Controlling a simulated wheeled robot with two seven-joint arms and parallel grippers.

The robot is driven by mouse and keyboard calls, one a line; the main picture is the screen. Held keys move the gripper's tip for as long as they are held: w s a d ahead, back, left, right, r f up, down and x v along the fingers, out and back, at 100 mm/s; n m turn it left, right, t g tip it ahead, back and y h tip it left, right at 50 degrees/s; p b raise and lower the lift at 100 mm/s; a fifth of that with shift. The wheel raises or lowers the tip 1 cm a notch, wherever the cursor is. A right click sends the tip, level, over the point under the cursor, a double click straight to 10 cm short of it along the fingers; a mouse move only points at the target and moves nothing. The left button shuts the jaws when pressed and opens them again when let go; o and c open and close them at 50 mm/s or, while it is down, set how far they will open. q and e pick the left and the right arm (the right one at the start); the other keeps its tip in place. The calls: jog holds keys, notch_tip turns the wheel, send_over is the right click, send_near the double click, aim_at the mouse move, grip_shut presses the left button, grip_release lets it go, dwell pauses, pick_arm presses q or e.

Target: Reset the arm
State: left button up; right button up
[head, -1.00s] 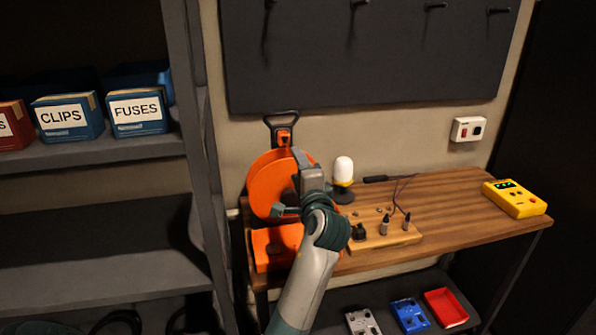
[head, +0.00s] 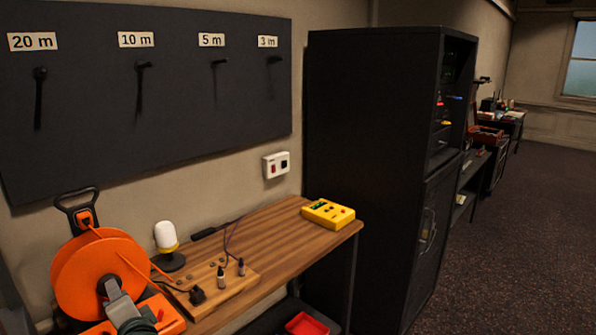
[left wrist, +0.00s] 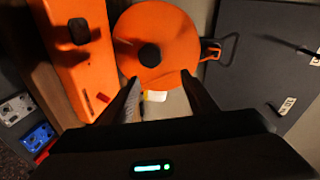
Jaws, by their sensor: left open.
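My left gripper (head: 112,288) is at the lower left of the head view, in front of the orange cable reel (head: 92,262). Whether a finger touches the reel is not clear. Most of the left arm is cut off by the lower edge of the head view. My right gripper shows in neither view.
The wooden desk (head: 285,240) bears a white-topped lamp (head: 166,238), a wooden block with plugs (head: 222,294) and a yellow meter (head: 328,213). A dark hook board (head: 180,110) hangs above. A tall black cabinet (head: 365,150) stands right of the desk; open floor (head: 520,230) lies beyond.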

pick_arm(q)
jog(key=s+d+f+n+g+h, duration=0.1)
jog(key=s+d+f+h, duration=0.1)
jog(key=s+f, duration=0.35)
jog(key=s+d+f+g+h, duration=0.1)
jog(key=s+d+f+h, duration=0.15)
jog(key=f, duration=0.55)
jog(key=s+d+f+n+g+h, duration=0.15)
jog(key=s+d+f, duration=0.35)
jog(key=s, duration=0.5)
jog(key=s+d+f+n+g+h, duration=0.1)
jog(key=s+d+f+g+h, duration=0.25)
jog(key=s, duration=0.55)
jog(key=s+d+f+n+g+h, duration=0.1)
jog(key=s+d+f+n, duration=0.1)
jog(key=s+d+f, duration=0.6)
jog(key=s+a+f+g, duration=0.1)
jog(key=s+f, duration=0.1)
jog(key=f, duration=1.1)
jog(key=s+a+f, duration=0.1)
jog(key=a+f, duration=0.1)
jog(key=f, duration=1.2)
jog(key=s+a+f+g+b, duration=0.1)
jog(key=s+a+f, duration=0.2)
jog(key=s+f, duration=1.5)
jog(key=shift+g, duration=0.3)
jog(key=shift+s+m, duration=0.1)
jog(key=shift+m, duration=0.15)
